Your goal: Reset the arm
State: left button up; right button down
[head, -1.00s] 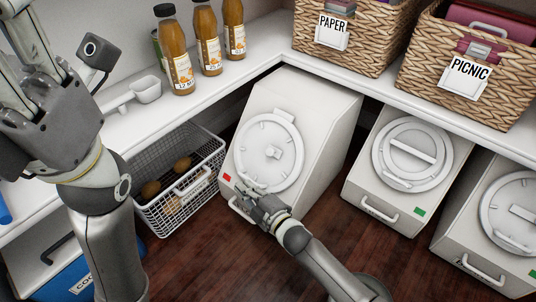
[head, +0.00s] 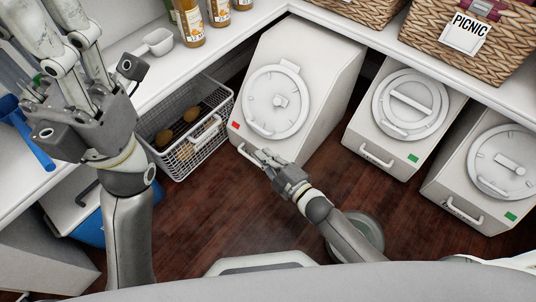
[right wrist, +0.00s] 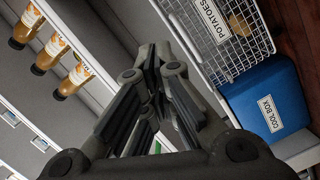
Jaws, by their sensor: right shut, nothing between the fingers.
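My right gripper (head: 262,157) is shut and empty. In the head view it is in front of the lower edge of the middle white bin (head: 315,75), by that bin's front handle; whether it touches cannot be told. In the right wrist view its fingers (right wrist: 152,55) are together with nothing between them. My left gripper (head: 50,22) is raised at the upper left of the head view, its fingers apart and pointing up, with the tips near or past the picture's top edge. I see nothing in it.
A wire basket (head: 190,160) with potatoes stands left of the middle bin, beside a blue cool box (right wrist: 265,100). Two more white bins (head: 405,105) (head: 495,165) stand right. Dark wooden floor (head: 210,225) is open.

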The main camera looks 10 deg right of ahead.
jog(key=shift+s+d+r, duration=0.1)
jog(key=shift+s+d, duration=0.3)
jog(key=shift+s, duration=0.2)
